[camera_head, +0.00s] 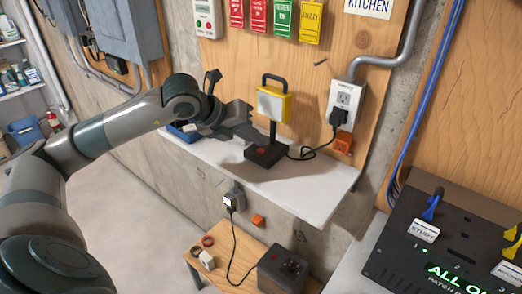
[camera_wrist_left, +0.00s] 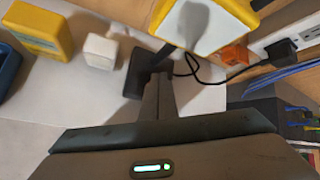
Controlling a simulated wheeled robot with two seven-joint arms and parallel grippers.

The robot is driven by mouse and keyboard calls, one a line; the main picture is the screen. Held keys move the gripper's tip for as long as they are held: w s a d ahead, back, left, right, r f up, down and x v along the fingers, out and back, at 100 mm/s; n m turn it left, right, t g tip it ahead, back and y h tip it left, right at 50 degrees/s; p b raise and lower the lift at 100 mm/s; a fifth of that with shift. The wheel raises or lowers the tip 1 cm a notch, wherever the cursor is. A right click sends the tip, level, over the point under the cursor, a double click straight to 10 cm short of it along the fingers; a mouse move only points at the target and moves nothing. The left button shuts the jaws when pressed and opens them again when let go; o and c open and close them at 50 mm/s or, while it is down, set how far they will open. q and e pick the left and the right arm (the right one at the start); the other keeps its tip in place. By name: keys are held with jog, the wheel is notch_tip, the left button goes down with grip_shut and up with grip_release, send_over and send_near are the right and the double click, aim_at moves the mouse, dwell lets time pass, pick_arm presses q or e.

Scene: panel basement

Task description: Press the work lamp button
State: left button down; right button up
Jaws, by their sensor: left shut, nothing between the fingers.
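The work lamp (camera_head: 272,104) has a yellow frame, a pale panel and a black handle. It stands upright on a dark base (camera_head: 266,156) on the white shelf. A small red button (camera_head: 262,150) shows on top of the base. My left gripper (camera_head: 256,136) is shut and empty, just left of the lamp post and above the base; contact cannot be told. In the left wrist view my shut fingers (camera_wrist_left: 158,92) point at the base (camera_wrist_left: 136,76), below the lamp head (camera_wrist_left: 205,25). The button does not show there. My right gripper is not in view.
An outlet (camera_head: 343,97) with a black plug and cord is right of the lamp. A yellow box (camera_wrist_left: 38,28) and white cube (camera_wrist_left: 100,50) stand on the shelf (camera_head: 318,183). A black switch panel (camera_head: 450,235) is at lower right. The shelf's front right is clear.

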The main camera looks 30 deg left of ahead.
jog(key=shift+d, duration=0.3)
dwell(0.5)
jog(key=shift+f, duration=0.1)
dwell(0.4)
pick_arm(q)
jog(key=shift+f+b, duration=0.45)
jog(key=shift+b, duration=0.3)
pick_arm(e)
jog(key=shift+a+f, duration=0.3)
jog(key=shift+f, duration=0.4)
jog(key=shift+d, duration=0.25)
